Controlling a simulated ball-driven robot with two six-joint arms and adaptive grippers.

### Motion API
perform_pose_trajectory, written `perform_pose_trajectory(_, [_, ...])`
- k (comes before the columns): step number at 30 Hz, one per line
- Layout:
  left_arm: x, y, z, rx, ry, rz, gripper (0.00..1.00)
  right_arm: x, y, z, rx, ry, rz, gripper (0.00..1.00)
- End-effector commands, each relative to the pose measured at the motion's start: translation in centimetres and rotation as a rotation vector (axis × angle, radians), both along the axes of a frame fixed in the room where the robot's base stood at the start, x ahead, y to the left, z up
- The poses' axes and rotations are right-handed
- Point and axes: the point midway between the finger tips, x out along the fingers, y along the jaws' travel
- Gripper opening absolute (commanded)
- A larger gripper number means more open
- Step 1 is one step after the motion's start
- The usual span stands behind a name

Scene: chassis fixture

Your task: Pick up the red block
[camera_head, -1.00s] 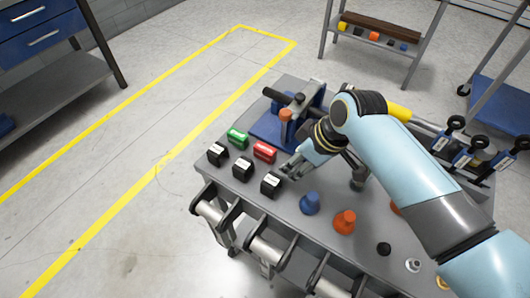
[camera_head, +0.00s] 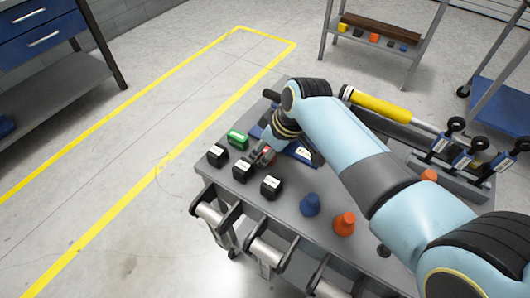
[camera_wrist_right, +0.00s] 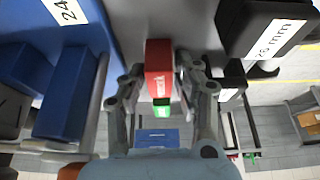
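The red block (camera_head: 269,152) stands on the grey cart top (camera_head: 290,205), partly hidden by my right gripper (camera_head: 261,156) in the head view. In the right wrist view the red block (camera_wrist_right: 158,68), with a white label, lies between the two fingers of my right gripper (camera_wrist_right: 161,66). The fingers are spread on either side of it, and narrow gaps seem to show between them and the block. My left gripper is in neither view.
A green block (camera_head: 237,138) and black labelled blocks (camera_head: 217,154), (camera_head: 242,169), (camera_head: 270,186) stand close around the red block. A blue fixture (camera_head: 300,152) is just right of it. Blue (camera_head: 310,204) and orange (camera_head: 344,223) knobs stand nearer the front.

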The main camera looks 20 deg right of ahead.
Motion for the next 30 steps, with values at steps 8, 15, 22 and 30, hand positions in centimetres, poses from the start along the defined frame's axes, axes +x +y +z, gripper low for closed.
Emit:
perform_pose_trajectory(8, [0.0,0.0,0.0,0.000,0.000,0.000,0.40,0.0,0.0,0.0,0.000,0.000,0.000,0.01])
perform_pose_trajectory(15, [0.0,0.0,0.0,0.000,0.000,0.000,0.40,0.0,0.0,0.2,0.000,0.000,0.000,0.01])
perform_pose_trajectory(22, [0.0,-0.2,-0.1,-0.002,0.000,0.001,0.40,-1.1,-0.9,1.1,-0.002,0.001,-0.001,0.01])
perform_pose_trajectory(30, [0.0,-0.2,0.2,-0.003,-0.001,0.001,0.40,-3.1,-2.5,4.1,0.001,-0.005,0.000,0.01])
